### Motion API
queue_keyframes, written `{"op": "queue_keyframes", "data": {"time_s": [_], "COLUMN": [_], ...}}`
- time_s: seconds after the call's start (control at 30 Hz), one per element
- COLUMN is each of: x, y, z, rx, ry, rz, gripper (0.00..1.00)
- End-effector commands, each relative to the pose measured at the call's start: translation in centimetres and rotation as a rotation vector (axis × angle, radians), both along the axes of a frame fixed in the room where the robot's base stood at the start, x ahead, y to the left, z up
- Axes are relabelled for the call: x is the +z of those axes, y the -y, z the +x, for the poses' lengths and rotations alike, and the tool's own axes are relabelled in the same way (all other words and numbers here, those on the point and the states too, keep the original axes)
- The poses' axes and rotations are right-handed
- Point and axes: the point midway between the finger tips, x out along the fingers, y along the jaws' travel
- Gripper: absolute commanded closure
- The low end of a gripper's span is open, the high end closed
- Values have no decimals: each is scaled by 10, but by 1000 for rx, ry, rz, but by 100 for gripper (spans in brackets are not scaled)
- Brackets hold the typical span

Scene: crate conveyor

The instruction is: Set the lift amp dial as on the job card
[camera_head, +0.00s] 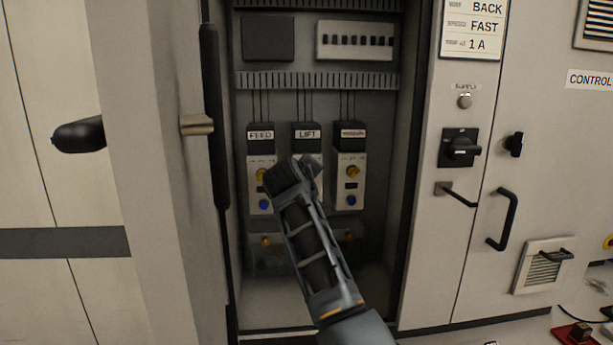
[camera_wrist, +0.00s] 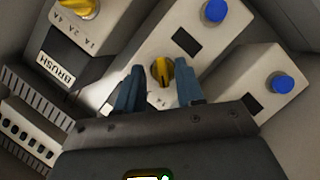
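The lift module (camera_head: 307,132), labelled LIFT, is the middle of three modules in the open cabinet. My gripper (camera_head: 308,172) is in front of it and hides its dial in the head view. In the wrist view, the yellow lift dial (camera_wrist: 161,72) lies between the two blue-grey fingers of my gripper (camera_wrist: 160,68). The fingers are open, with a gap on each side of the dial. The dial's scale is mostly hidden, so I cannot read its setting. The job card (camera_head: 472,28) at the top right shows BACK, FAST and 1 A.
The FEED module (camera_head: 261,143) stands to the left and the BRUSH module (camera_head: 350,143) to the right, each with a yellow dial and a blue button. A breaker row (camera_head: 355,40) is above. The open door (camera_head: 150,180) stands at the left. A black rotary switch (camera_head: 460,148) is on the right panel.

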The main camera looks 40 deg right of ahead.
Motion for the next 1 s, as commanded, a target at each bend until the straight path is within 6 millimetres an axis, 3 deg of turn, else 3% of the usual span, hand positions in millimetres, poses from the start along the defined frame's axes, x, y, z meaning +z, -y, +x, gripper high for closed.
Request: {"op": "queue_keyframes", "data": {"time_s": [0.27, 0.7, 1.0], "x": [1, 17, 19], "y": [-11, -56, -60], "z": [-5, -43, -46], "rx": [4, 2, 2], "ry": [0, 1, 0], "rz": [-2, -1, -1], "gripper": [63, 63, 63]}}
